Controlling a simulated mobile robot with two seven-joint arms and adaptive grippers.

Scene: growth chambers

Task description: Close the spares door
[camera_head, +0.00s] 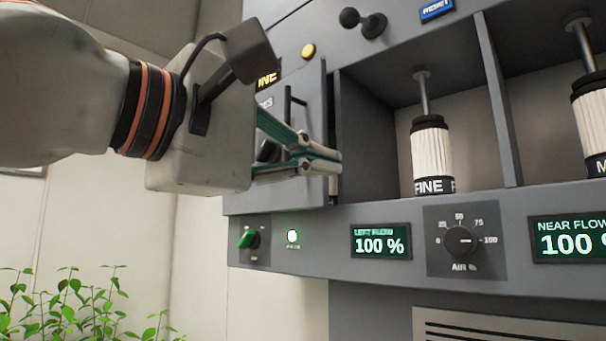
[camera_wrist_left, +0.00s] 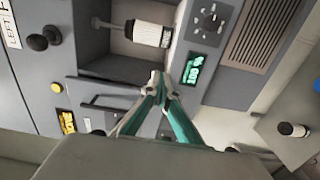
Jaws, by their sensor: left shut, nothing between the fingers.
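The spares door (camera_head: 313,105) is a grey panel with a dark bar handle (camera_head: 290,108), at the left side of an open compartment. It stands open, and the bay to its right is uncovered. A partly hidden label ending in "ES" is beside it. My left gripper (camera_head: 332,161) is shut and empty, its fingertips in front of the door's lower part and covering some of it. I cannot tell whether they touch it. In the left wrist view the shut fingertips (camera_wrist_left: 164,84) are by the door's edge, near the compartment opening. My right gripper is not in view.
A white filter (camera_head: 431,155) marked "FINE" stands in the compartment, with another (camera_head: 592,115) beyond a divider. Green plants (camera_head: 75,305) are at lower left.

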